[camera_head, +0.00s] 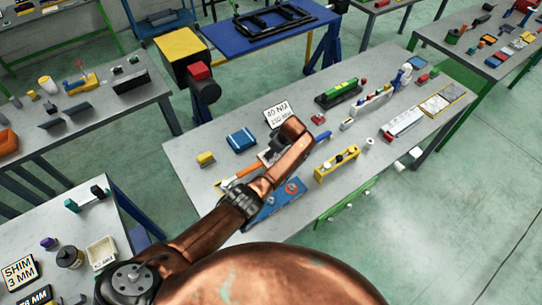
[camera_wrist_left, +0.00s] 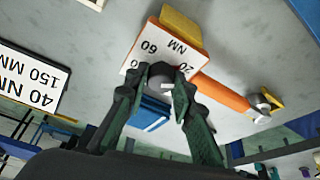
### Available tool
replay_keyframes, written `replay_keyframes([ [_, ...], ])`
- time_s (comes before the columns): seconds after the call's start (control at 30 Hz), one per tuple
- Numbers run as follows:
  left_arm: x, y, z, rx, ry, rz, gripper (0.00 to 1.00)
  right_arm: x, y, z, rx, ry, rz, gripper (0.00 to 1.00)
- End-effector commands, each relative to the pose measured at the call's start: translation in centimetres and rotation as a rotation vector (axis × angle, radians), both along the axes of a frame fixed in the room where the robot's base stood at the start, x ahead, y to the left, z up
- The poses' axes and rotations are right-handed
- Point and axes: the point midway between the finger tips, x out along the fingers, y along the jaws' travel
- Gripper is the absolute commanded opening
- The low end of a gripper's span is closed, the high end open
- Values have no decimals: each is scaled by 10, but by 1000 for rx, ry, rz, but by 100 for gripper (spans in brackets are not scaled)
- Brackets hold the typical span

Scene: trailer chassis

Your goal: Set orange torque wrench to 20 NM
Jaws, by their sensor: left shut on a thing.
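The orange torque wrench (camera_head: 243,172) lies on the grey table, its orange handle (camera_wrist_left: 222,95) showing in the left wrist view. At one end is a white dial plate (camera_wrist_left: 150,52) printed 20, 60 and NM. My left gripper (camera_wrist_left: 157,92) is shut on the dark round knob (camera_wrist_left: 158,72) at this plate, one finger on each side. A short white mark shows on the knob, on its right side, toward the 20. In the head view my left gripper (camera_head: 268,157) is partly hidden by my arm. My right gripper is not in view.
A sign (camera_head: 277,114) reading 40 NM, 150 MM stands behind the wrench. A blue box (camera_head: 241,139) and a yellow block (camera_head: 206,159) lie nearby. A yellow holder (camera_head: 337,164) and a blue tray (camera_head: 262,215) flank my arm. Several tools fill the table's right part.

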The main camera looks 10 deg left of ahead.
Motion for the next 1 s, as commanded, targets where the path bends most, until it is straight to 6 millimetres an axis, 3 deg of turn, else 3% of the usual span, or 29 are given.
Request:
replay_keyframes([
  [0.2, 1, -1, 0, 0, -2, 76, 0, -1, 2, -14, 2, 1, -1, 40],
  [0.77, 1, 2, 1, 6, 1, 105, 0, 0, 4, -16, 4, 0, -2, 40],
  [0.8, 1, 2, 1, 6, 1, 105, 24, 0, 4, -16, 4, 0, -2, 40],
  [1.0, 1, 1, 1, 6, 0, 104, 38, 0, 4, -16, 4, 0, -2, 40],
])
